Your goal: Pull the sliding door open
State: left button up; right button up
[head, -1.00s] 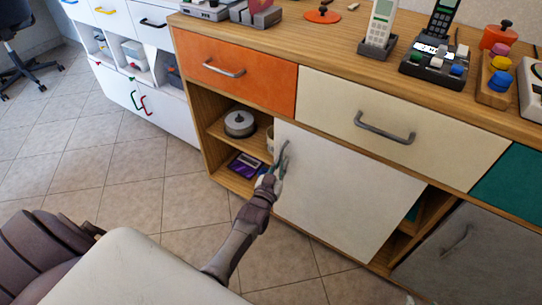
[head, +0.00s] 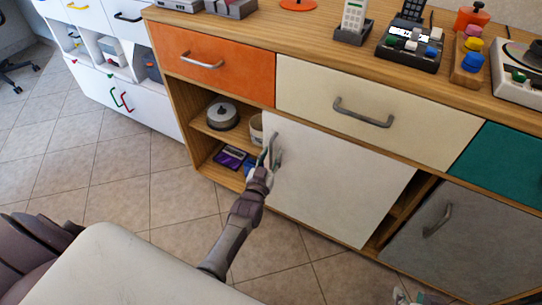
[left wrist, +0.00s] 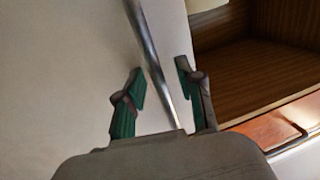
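The white sliding door (head: 335,190) covers the middle of the wooden cabinet's lower part. Open compartment space shows at its left, and a narrow gap shows at its right. Its upright metal handle (head: 277,150) is near the door's left edge. My left gripper (head: 268,156) is at this handle. In the left wrist view, the handle bar (left wrist: 152,55) runs between the two green fingers of my left gripper (left wrist: 160,72). The fingers stand apart, with visible space beside the bar. My right gripper (head: 412,298) shows only partly at the bottom edge; its fingers are unclear.
The left compartment holds a disc spindle (head: 222,116), a beige container (head: 256,130) and a purple case (head: 229,157). A grey door (head: 460,225) is at right. Drawers with handles are above. Phones and devices stand on the top. Tiled floor is clear at left.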

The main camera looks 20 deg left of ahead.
pick_arm(q)
jog(key=s+d, duration=0.1)
jog(key=s, duration=1.1)
jog(key=shift+d, duration=0.2)
